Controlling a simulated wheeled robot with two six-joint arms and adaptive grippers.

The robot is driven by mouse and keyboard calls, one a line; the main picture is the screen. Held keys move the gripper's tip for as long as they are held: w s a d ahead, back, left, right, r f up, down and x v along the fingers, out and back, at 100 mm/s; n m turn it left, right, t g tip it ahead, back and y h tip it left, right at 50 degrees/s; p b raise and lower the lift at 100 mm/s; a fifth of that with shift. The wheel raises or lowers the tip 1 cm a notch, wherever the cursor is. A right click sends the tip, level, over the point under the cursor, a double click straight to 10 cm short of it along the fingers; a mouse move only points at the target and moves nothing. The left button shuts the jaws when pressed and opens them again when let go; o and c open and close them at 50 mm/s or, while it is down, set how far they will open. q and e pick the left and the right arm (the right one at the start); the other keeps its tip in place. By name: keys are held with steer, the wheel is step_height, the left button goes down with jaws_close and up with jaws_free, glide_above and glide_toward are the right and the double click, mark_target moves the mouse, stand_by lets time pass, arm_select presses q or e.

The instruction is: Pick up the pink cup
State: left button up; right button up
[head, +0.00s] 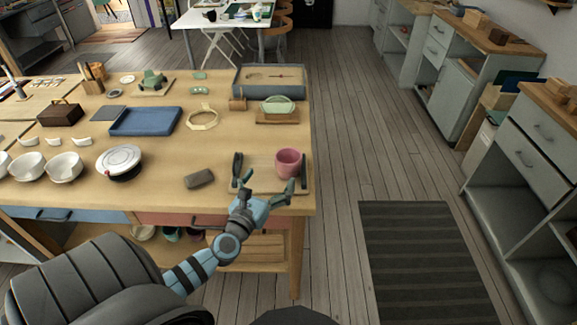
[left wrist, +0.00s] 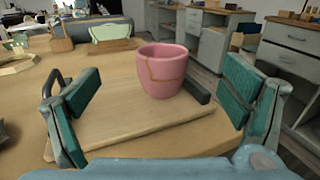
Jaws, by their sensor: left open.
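The pink cup (head: 289,163) stands upright at the right front corner of the wooden table, on a thin wooden board. In the left wrist view the pink cup (left wrist: 163,70) shows a gold seam down its side, and the board (left wrist: 130,122) lies under it. My left gripper (head: 263,176) is open over the board. In the left wrist view its two teal-padded fingers (left wrist: 160,100) are spread wide, with the cup ahead between them and not touched. A dark strip lies at the board's edge beside the cup. My right gripper is not in view.
A dark grey block (head: 199,179) lies left of the gripper. The table's right edge is close to the cup; open floor lies beyond.

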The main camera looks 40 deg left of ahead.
arm_select(q)
glide_toward(293, 149)
steer(key=shift+w+a+r+b, duration=0.35)
steer(key=shift+w+r, duration=0.1)
steer(key=shift+w, duration=0.2)
steer(key=b+x, duration=0.1)
steer(key=x, duration=0.1)
steer(key=f+b+x, duration=0.1)
steer(key=x, duration=0.2)
steer(key=shift+d, duration=0.15)
steer(key=shift+w, duration=0.4)
steer(key=shift+s+r, duration=0.1)
steer(key=c, duration=1.2)
